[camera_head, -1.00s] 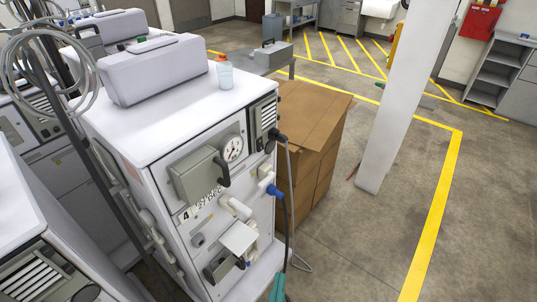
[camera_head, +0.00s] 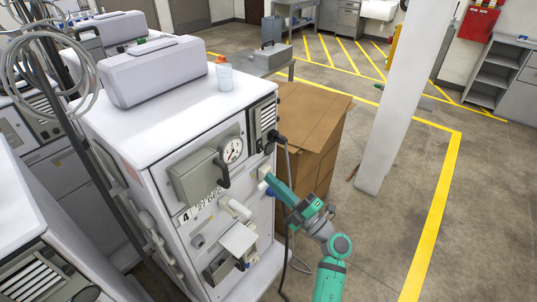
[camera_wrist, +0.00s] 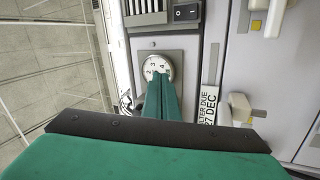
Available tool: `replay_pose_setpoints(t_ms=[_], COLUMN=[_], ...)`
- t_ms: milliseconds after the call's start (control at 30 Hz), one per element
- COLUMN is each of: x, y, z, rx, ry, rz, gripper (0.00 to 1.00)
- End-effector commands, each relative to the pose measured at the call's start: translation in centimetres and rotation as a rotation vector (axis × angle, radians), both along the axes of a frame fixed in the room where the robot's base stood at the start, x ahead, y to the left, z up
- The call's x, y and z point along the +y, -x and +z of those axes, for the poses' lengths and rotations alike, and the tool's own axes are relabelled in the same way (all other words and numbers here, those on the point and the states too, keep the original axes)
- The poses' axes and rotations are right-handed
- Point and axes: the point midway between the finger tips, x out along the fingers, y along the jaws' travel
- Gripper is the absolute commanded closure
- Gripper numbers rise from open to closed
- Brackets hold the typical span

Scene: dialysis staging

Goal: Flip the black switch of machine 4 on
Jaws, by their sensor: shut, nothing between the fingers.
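Machine 4 (camera_head: 165,205) is a white cabinet with a "4" label on its front, at the centre-left of the head view. Its black switch (camera_wrist: 187,12) is a small rocker with white marks, at the top of the wrist view beside the vent slats. I cannot tell which way it is tipped, and it is hard to make out in the head view. My gripper (camera_head: 266,174) is shut and empty close to the machine's front, at its right side. In the wrist view the closed green fingers (camera_wrist: 160,78) overlap the lower edge of the round gauge (camera_wrist: 157,66), below and left of the switch.
A grey handled box (camera_head: 198,176) and white fittings (camera_head: 236,209) stick out from the front panel. A black cable (camera_head: 288,165) hangs near my arm. Cardboard boxes (camera_head: 315,105) stand behind right. The floor to the right is open up to a white pillar (camera_head: 395,100).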

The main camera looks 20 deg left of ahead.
Motion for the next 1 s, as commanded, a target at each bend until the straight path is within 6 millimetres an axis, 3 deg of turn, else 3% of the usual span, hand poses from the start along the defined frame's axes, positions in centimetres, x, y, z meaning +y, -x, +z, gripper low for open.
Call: replay_pose_setpoints(t_ms=[200,400,600,1000], x=[-2.5,-5.2,-6.3,-5.9], y=[-5.3,-8.3,-9.4,-9.4], z=[0.4,0.2,0.2,0.1], rx=[-0.034,-0.024,-0.014,-0.016], ry=[0.289,0.482,0.556,0.559], rz=[0.037,0.046,0.048,0.052], gripper=[1.00,1.00,1.00,1.00])
